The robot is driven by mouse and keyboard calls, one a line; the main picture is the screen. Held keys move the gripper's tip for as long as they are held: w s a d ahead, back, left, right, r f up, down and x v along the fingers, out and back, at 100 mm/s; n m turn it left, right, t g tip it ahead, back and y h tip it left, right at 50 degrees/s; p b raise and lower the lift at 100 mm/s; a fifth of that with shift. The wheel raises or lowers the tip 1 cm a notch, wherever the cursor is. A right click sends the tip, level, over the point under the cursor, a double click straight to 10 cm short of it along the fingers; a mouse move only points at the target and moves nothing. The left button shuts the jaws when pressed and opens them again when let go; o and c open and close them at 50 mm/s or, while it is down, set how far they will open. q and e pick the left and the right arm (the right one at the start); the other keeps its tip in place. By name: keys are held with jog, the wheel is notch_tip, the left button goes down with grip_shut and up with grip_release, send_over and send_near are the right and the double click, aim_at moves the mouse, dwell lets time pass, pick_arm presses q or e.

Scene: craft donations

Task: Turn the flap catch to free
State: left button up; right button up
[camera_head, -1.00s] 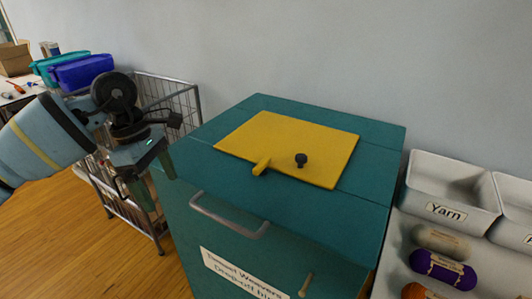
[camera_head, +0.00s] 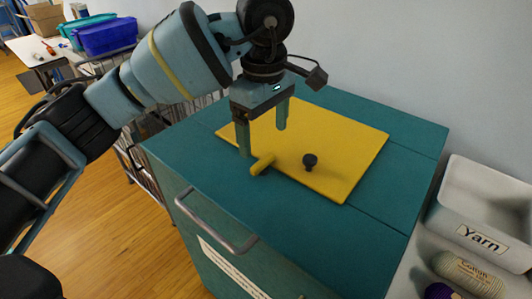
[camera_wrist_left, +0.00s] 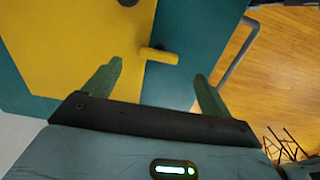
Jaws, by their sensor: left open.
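The yellow flap (camera_head: 340,153) lies flat and closed in the teal top of the bin. A small yellow catch (camera_head: 262,164) sits at the flap's front edge, reaching over onto the teal top. It also shows in the left wrist view (camera_wrist_left: 158,56), crossing the flap's edge. A black knob (camera_head: 309,161) stands on the flap. My left gripper (camera_head: 263,138) is open and empty, pointing down above the flap, close behind the catch. In the left wrist view the catch lies ahead of and between the two fingers, apart from both. My right gripper is not in view.
The teal bin (camera_head: 392,221) has a grey handle (camera_head: 215,228) on its front. A white yarn tray (camera_head: 480,212) stands at the right, with yarn balls in front of it. A wire cart and a table with blue boxes (camera_head: 105,36) are at the left.

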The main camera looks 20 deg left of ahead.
aim_at(265, 161)
pick_arm(q)
notch_tip(265, 161, down, 6)
jog(key=shift+w+f, duration=0.1)
jog(key=shift+f, duration=0.15)
jog(key=shift+c, duration=0.3)
jog(key=c, duration=0.9)
